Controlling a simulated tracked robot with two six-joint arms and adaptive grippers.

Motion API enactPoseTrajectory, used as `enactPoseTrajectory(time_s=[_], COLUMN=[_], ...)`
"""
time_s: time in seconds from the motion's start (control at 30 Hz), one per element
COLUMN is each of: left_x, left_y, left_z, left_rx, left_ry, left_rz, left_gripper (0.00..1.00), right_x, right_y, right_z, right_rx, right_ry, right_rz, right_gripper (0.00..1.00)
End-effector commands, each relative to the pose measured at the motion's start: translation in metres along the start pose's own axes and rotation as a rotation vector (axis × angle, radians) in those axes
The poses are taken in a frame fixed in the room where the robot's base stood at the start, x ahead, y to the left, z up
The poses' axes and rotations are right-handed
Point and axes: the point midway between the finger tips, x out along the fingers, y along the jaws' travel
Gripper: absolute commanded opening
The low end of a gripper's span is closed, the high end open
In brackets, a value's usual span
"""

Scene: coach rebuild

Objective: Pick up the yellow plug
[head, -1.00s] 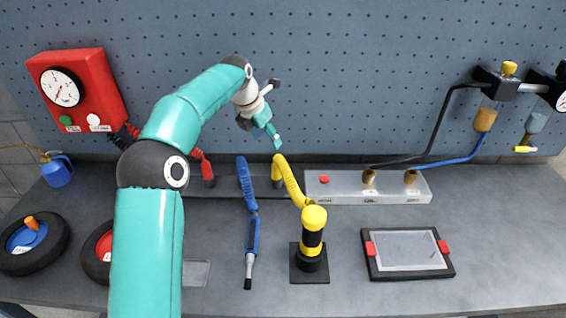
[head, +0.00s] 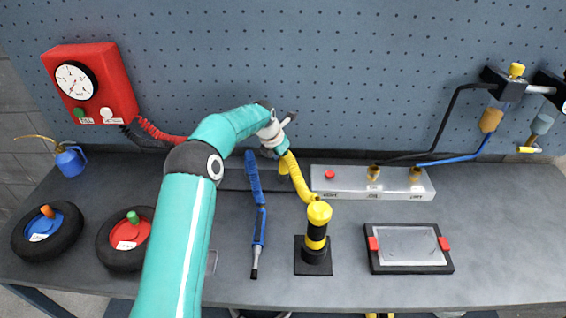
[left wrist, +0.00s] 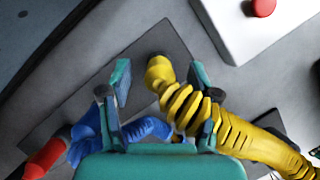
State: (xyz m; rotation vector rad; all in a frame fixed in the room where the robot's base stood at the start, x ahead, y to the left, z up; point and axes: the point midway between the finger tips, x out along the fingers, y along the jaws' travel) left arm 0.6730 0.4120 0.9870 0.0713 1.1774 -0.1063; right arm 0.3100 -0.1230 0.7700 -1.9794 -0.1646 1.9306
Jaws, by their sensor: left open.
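My right gripper is not in view.
A blue coiled hose (head: 253,180) with a blue tool lies left of the plug. A grey manifold block (head: 345,184) with a red button is behind right. A black-framed tray (head: 408,248) lies right. Two wheels sit at left; the bench between tray and right edge is clear.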

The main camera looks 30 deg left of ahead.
Motion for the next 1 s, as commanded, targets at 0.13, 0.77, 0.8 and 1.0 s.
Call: enactPoseTrajectory(time_s=[0.13,0.77,0.8,1.0], left_x=[0.018,0.025,0.025,0.024], left_y=[0.000,0.000,-0.001,-0.001], left_z=[0.000,0.000,0.000,0.001], left_rx=[0.001,0.001,0.001,0.001], left_ry=[0.002,0.000,0.000,-0.001], left_rz=[-0.002,0.000,0.000,0.000], left_gripper=[0.62,0.08,0.02,0.00], right_x=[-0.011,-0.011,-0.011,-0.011], right_y=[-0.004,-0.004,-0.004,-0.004], right_z=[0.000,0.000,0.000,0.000], right_rx=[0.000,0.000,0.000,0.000], right_ry=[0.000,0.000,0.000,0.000], right_rz=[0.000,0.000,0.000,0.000], right_gripper=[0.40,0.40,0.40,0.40])
